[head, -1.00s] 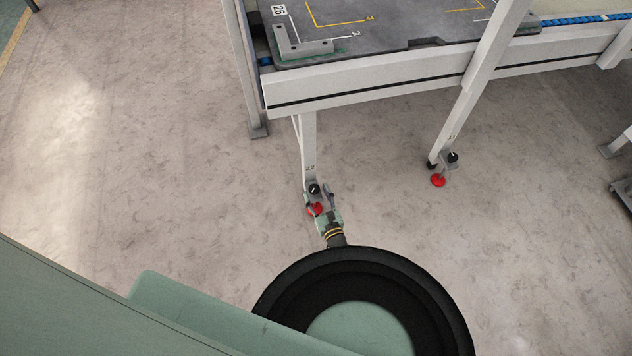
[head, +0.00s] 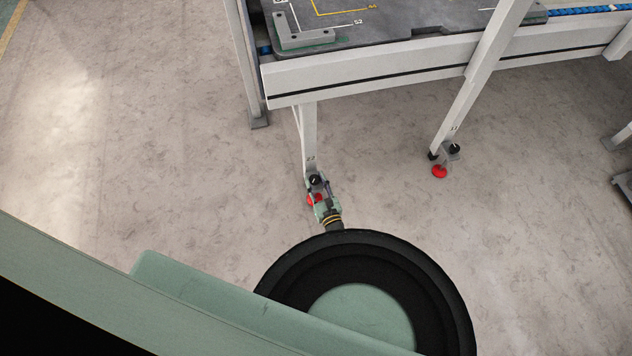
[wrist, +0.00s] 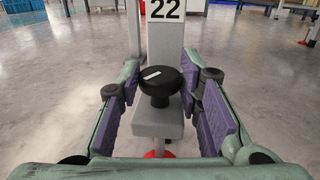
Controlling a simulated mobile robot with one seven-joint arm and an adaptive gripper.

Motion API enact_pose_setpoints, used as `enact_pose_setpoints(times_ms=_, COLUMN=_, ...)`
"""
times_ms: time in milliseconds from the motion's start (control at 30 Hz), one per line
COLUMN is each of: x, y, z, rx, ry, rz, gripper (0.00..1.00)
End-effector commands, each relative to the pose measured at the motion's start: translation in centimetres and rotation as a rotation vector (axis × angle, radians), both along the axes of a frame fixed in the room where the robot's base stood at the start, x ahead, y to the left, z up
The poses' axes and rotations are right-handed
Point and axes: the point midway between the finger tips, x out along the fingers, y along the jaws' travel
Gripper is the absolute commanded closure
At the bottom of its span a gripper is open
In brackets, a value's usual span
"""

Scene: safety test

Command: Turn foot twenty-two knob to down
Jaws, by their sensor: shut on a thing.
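The foot twenty-two knob (head: 316,180) is a round black knob on a grey bracket at the bottom of a white table leg. In the wrist view the knob (wrist: 160,84) stands in the centre, under a label reading 22 (wrist: 164,9). A short white mark lies on the left of its top, slanting slightly. My gripper (head: 318,184) is at the knob, low by the floor. In the wrist view my gripper (wrist: 163,92) has its purple-padded fingers on either side of the knob, shut on it. The exact contact is hard to see.
A red foot pad (head: 313,200) sits below the bracket. Another leg with a black knob (head: 454,148) and red foot (head: 439,171) stands to the right. The white table frame (head: 370,85) spans overhead. Open floor (head: 170,150) lies to the left.

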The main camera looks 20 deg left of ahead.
Motion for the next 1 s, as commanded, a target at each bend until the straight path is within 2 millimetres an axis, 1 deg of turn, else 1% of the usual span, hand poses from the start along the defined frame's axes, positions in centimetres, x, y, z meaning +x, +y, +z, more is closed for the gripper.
enact_pose_setpoints(times_ms=33, x=-0.01, y=0.02, z=0.00, rx=0.000, ry=0.000, rz=0.001, gripper=0.85)
enact_pose_setpoints(times_ms=200, x=0.00, y=0.03, z=0.01, rx=0.000, ry=0.000, rz=0.001, gripper=0.96)
enact_pose_setpoints(times_ms=367, x=0.00, y=0.06, z=0.03, rx=0.001, ry=0.000, rz=-0.008, gripper=0.96)
enact_pose_setpoints(times_ms=533, x=-0.01, y=0.16, z=0.10, rx=0.003, ry=0.000, rz=-0.054, gripper=0.96)
enact_pose_setpoints(times_ms=767, x=-0.10, y=0.48, z=0.14, rx=0.005, ry=0.000, rz=-0.202, gripper=0.96)
enact_pose_setpoints(times_ms=1000, x=-0.18, y=1.00, z=0.05, rx=0.005, ry=-0.001, rz=-0.419, gripper=0.96)
